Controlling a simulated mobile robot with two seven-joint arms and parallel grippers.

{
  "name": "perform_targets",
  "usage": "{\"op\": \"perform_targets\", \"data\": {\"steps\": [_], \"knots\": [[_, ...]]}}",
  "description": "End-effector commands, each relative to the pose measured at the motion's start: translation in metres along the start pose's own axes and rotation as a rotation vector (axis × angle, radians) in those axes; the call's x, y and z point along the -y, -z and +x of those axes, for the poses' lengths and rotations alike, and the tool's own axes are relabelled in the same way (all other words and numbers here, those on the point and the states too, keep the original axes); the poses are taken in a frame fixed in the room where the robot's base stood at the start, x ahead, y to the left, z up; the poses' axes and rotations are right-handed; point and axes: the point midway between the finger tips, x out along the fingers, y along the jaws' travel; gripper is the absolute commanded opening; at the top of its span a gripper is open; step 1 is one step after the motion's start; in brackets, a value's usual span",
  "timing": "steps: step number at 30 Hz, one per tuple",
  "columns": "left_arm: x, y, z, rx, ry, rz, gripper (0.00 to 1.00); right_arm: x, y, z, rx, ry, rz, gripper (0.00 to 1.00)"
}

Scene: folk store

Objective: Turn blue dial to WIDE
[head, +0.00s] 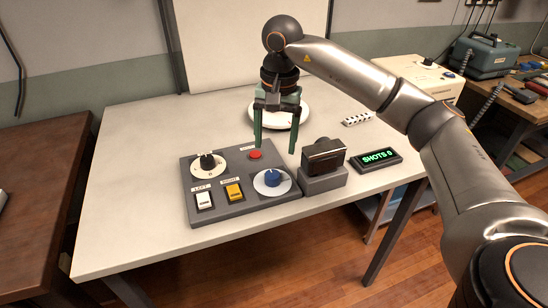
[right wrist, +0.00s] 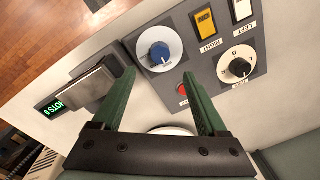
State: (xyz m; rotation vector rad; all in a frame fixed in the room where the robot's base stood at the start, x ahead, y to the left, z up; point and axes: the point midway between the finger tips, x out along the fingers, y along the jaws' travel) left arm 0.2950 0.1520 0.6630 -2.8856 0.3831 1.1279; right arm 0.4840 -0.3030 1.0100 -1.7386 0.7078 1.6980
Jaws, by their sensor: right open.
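The blue dial (head: 271,178) sits on a white disc at the right side of the grey control panel (head: 228,208). It also shows in the right wrist view (right wrist: 160,53), with a light pointer mark on the knob; the lettering around it is too small to read. My right gripper (head: 276,148) points down above the back of the panel, beyond the dial and near the red button (head: 255,155). Its green fingers are apart and hold nothing. In the right wrist view the fingers (right wrist: 160,80) reach toward the panel, apart from the dial. My left gripper is not in view.
The panel also has a black dial (head: 207,162), a white switch (head: 204,200) and a yellow switch (head: 234,192). A camera (head: 323,157) on a grey block stands right of the panel. Beyond it is a "SHOTS 0" display (head: 377,158). A round white turntable (head: 279,117) is behind the gripper.

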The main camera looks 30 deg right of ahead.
Motion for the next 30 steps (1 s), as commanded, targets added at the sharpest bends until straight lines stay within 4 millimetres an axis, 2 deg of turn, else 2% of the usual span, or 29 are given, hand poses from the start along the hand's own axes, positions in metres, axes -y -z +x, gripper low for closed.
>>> {"op": "perform_targets", "data": {"steps": [3,9,30], "knots": [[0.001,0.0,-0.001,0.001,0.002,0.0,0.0,0.001,0.0,-0.02,-0.001,0.001,0.0,0.76],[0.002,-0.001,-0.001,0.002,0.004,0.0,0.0,0.0,0.0,-0.033,0.001,0.0,-0.001,0.76],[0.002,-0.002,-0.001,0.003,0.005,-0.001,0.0,0.0,0.0,-0.034,0.001,-0.001,-0.001,0.76]]}}
